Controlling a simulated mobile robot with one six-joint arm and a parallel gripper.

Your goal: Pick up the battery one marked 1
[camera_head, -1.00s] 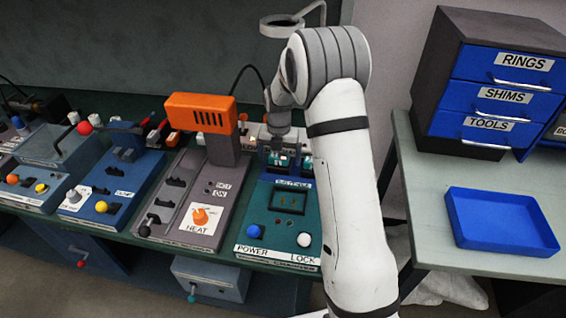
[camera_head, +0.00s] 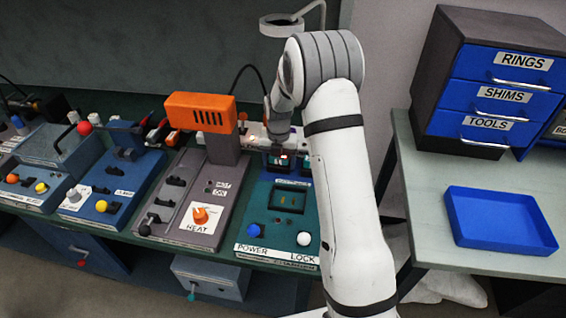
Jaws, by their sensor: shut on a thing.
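My gripper (camera_head: 278,141) points down at the back of the green station marked POWER and LOCK (camera_head: 264,218). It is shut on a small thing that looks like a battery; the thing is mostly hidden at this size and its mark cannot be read. Small dark slots with lit spots (camera_head: 280,161) show just below my gripper. Whether the held thing touches the slots cannot be told.
An orange heater head (camera_head: 200,110) over the grey HEAT station (camera_head: 185,215) stands close to the left. A ring lamp (camera_head: 290,24) hangs above my arm. A blue tray (camera_head: 500,240) and a drawer cabinet (camera_head: 485,85) stand on the right table.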

